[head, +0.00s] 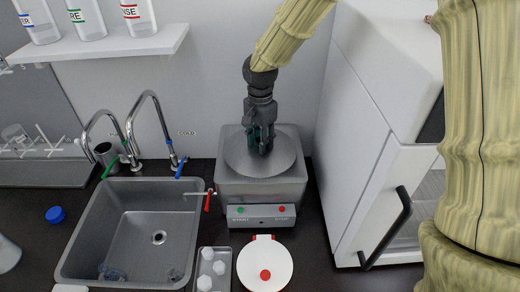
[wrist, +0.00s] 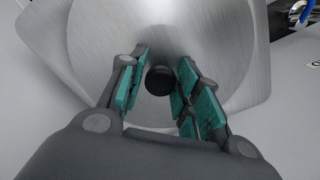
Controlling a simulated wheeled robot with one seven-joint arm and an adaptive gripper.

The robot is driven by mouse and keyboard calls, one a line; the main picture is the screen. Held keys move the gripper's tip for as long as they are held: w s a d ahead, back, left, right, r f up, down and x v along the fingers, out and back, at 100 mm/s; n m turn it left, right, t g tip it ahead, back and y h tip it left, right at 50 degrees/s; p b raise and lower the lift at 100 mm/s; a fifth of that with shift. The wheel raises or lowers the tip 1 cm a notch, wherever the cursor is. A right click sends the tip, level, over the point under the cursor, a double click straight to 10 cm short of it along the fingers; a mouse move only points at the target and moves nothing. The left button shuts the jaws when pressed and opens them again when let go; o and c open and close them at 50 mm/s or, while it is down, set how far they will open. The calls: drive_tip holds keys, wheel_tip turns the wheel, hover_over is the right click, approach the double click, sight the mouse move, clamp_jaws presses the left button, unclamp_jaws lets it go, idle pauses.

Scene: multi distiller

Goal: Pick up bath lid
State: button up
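The bath lid (head: 237,158) is a round grey metal disc on top of the square metal bath (head: 262,190). In the wrist view the lid (wrist: 222,55) fills the upper middle, with a round black knob (wrist: 159,80) at its centre. My gripper (head: 261,148) is directly above the lid's middle in the head view, pointing down, and hides the knob there. In the wrist view my gripper (wrist: 159,78) has its teal-padded fingers apart, one on each side of the knob. A gap shows between the knob and the pads, so it appears open and not gripping.
A white cabinet (head: 368,130) with a black handle stands close on the right. A sink (head: 135,235) with taps is on the left. A shelf (head: 120,46) with bottles is at upper left. A white round lid with a red knob (head: 265,268) lies in front.

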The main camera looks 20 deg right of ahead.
clamp_jaws()
drive_tip(key=shift+r, duration=0.15)
